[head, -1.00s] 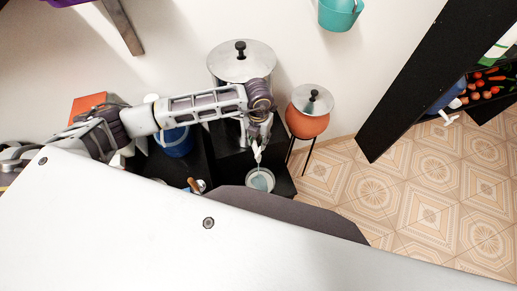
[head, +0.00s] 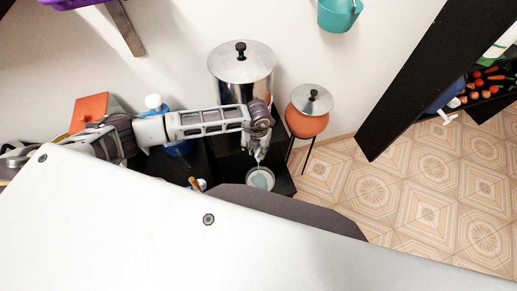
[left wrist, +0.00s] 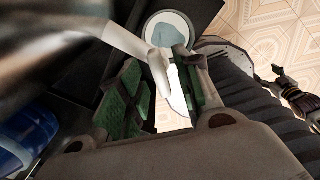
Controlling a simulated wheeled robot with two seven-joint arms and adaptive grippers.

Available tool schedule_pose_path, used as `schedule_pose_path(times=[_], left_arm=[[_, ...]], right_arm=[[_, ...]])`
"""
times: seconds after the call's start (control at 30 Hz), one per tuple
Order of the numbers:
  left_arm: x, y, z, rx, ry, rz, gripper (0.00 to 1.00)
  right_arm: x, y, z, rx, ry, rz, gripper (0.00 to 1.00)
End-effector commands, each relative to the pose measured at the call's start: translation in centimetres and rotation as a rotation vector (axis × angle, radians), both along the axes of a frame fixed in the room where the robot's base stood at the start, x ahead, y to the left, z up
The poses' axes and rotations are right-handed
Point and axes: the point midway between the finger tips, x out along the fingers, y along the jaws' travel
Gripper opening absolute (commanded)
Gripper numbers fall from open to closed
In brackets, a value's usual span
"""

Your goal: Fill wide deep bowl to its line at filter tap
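The wide deep bowl (head: 260,179) is pale and stands on a dark low surface under the filter's tap. Pale bluish water shows inside it; the bowl also shows in the left wrist view (left wrist: 150,27). I cannot make out its line. The filter is a tall steel cylinder with a lid (head: 241,66). Its white tap (left wrist: 124,40) reaches over the bowl. My left gripper (head: 259,158) is at the tap, above the bowl. In the left wrist view its green-padded fingers (left wrist: 160,92) stand apart with the white tap lever between them, close to the right finger.
A clay pot (head: 306,122) with a steel lid stands on thin legs right of the filter. A blue container (head: 180,148) and a white-topped bottle (head: 153,101) stand left, partly behind my arm. A black upright panel (head: 400,85) is at right. Tiled floor (head: 420,200) is clear.

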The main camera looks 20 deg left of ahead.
Motion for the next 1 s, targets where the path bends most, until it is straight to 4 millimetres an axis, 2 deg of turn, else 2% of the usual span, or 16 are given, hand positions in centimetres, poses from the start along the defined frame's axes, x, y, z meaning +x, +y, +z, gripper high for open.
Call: schedule_pose_path(times=[0.07, 0.33, 0.73, 1.0], left_arm=[[0.0, 0.0, 0.0, 0.000, 0.000, 0.000, 0.34], [0.0, 0.0, 0.0, 0.000, 0.001, 0.000, 0.01], [0.0, 0.0, 0.0, 0.000, 0.001, -0.020, 0.00], [0.0, 0.0, -0.1, 0.001, -0.001, -0.117, 0.00]], right_arm=[[0.0, 0.0, 0.0, 0.000, 0.000, 0.000, 0.71], [0.0, 0.0, 0.0, 0.000, 0.000, 0.000, 0.71], [0.0, -0.1, -0.3, 0.000, 0.001, 0.000, 0.71], [0.0, -0.1, -1.3, -0.001, 0.001, 0.001, 0.71]])
